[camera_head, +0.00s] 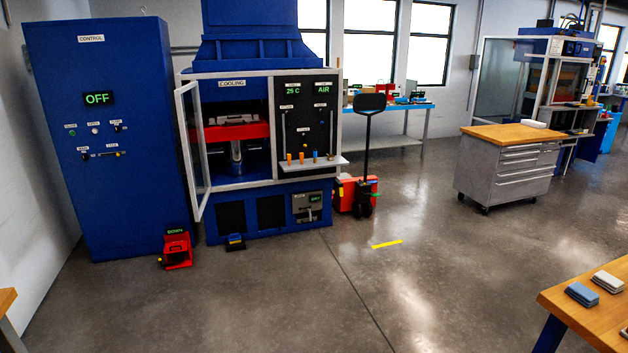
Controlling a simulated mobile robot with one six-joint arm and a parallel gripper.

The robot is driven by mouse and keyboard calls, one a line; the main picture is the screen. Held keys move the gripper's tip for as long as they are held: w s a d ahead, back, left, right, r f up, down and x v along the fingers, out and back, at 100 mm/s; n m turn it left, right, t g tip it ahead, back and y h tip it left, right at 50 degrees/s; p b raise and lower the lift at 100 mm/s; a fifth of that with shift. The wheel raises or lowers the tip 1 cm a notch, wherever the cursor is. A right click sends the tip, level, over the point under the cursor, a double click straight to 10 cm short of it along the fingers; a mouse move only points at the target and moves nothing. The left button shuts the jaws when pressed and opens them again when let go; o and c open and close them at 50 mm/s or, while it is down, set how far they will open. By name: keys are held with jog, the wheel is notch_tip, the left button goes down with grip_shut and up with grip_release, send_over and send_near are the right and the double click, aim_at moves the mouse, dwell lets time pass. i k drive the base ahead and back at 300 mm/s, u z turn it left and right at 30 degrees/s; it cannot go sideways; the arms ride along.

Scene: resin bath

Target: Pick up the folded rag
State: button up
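Two small folded-looking flat pieces lie side by side on the wooden table (600,322) at the lower right. One is a blue folded piece (581,294); the other is a pale grey-white folded piece (608,281), just right of and behind it. I cannot tell for sure which is the folded rag. A white flat item (532,124) lies on the wooden top of the grey drawer cart (507,166); it is too small to identify. My gripper is not in view.
A blue control cabinet (107,180) and a blue press with its glazed door (193,150) open stand at the left. A red foot pedal (176,249) and a dark pedal (235,242) lie on the floor. A pallet jack (367,150) stands behind. The middle floor is clear.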

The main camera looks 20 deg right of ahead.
aim_at(614, 285)
jog(key=i, duration=1.55)
jog(key=z, duration=0.4)
jog(key=i, duration=0.75)
jog(key=z, duration=0.8)
jog(key=i, duration=0.5)
jog(key=z, duration=0.75)
jog(key=i, duration=0.75)
jog(key=z, duration=0.4)
